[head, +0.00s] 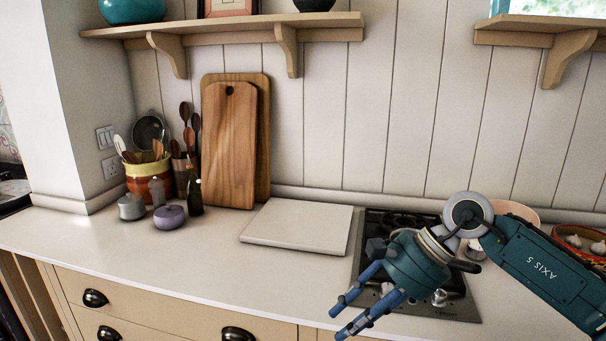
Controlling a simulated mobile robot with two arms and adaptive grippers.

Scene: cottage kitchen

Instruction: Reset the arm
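My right arm comes in from the right edge in the head view. Its teal gripper (345,318) hangs over the front left part of the black hob, with its blue fingers pointing down and left past the counter's front edge. The fingers are spread apart with nothing between them, so it is open and empty. My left gripper is not in the picture.
A pale slab (298,226) lies on the counter (85,238), left of the hob (458,301). Wooden cutting boards (229,150) lean on the wall. A utensil crock (147,177) and small pots stand at left. A bowl (515,211) and a garlic dish (580,240) are at right. Shelves (230,30) hang above.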

